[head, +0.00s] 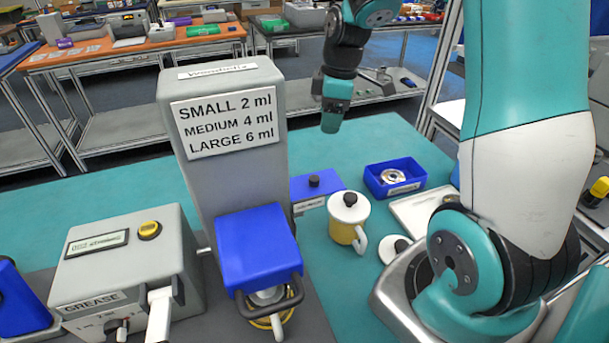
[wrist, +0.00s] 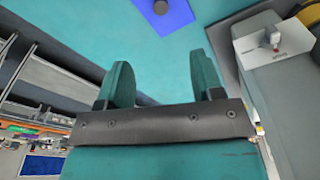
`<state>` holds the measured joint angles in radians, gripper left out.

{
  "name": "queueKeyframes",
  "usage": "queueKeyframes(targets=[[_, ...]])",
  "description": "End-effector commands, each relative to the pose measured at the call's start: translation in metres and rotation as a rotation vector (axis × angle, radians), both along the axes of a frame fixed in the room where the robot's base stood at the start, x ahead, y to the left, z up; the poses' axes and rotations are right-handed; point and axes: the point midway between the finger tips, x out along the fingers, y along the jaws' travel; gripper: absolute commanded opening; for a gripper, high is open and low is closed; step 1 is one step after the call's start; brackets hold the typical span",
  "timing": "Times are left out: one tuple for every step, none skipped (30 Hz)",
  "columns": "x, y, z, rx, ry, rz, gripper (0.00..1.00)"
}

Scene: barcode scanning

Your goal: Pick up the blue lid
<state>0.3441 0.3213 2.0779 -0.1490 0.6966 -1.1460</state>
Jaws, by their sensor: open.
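In the wrist view the blue lid (wrist: 180,12) shows at the top edge, cut off by the frame. My gripper (head: 331,122) hangs above and behind the lid in the head view, clear of it. In the wrist view its two teal fingers (wrist: 162,75) are apart with nothing between them.
The tall grey machine (head: 240,170) with a blue front box stands left of the lid. A white-and-yellow lidded cup (head: 344,233), a white lid (head: 388,255) and a blue bin (head: 410,184) are to the right. The teal table (head: 110,190) is clear at back left.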

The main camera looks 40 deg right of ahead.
Motion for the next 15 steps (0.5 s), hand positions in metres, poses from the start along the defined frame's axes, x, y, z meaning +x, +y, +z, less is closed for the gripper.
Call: queueKeyframes(targets=[[0.000, 0.001, -0.004, 0.001, 0.003, 0.000, 0.61], [0.000, 0.001, -0.007, 0.002, 0.004, -0.001, 0.61], [0.000, 0.001, -0.013, 0.003, 0.007, -0.001, 0.61], [0.000, 0.002, -0.019, 0.002, 0.007, -0.001, 0.61], [0.000, 0.003, -0.025, 0.003, 0.008, -0.001, 0.61], [0.001, 0.003, -0.034, 0.003, 0.008, -0.003, 0.61], [0.001, 0.003, -0.041, 0.004, 0.009, -0.003, 0.61], [0.001, 0.003, -0.048, 0.003, 0.009, -0.004, 0.61], [0.002, 0.004, -0.057, 0.004, 0.009, -0.004, 0.61], [0.002, 0.005, -0.064, 0.004, 0.009, -0.004, 0.61], [0.003, 0.005, -0.071, 0.004, 0.009, -0.004, 0.61], [0.003, 0.006, -0.079, 0.003, 0.009, -0.004, 0.61], [0.004, 0.007, -0.086, 0.003, 0.009, -0.004, 0.61], [0.005, 0.007, -0.092, 0.003, 0.007, -0.004, 0.61], [0.005, 0.008, -0.098, 0.002, 0.008, -0.004, 0.61]])
